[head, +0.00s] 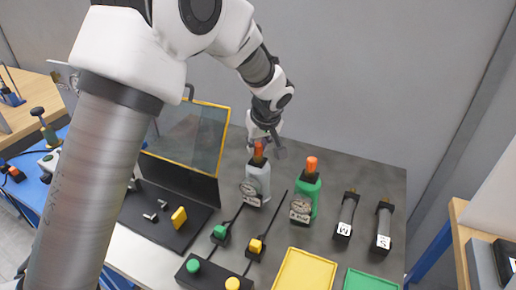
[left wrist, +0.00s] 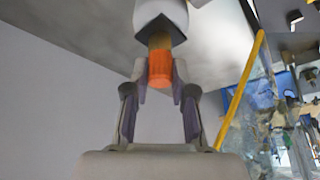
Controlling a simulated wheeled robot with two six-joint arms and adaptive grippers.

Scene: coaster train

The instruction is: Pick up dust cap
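An orange dust cap (head: 258,149) sits at the top of a light grey bottle-shaped unit (head: 257,181) with a dial on its front. In the left wrist view the orange cap (left wrist: 161,69) is between my left gripper's fingers (left wrist: 160,82), which appear to press on both its sides. A brass-coloured neck (left wrist: 160,40) shows between cap and grey body. In the head view my left gripper (head: 264,138) is above the grey unit and partly hides the cap. A second orange cap (head: 312,163) is on the green unit (head: 306,194) to the right. My right gripper is not in view.
A case with a clear, yellow-edged lid (head: 193,137) stands open at left, close to my left arm. Two black cylinders (head: 346,215) (head: 383,226) stand at right. A yellow tray (head: 304,272) and a green tray (head: 368,281) lie in front. Button boxes (head: 212,274) are front left.

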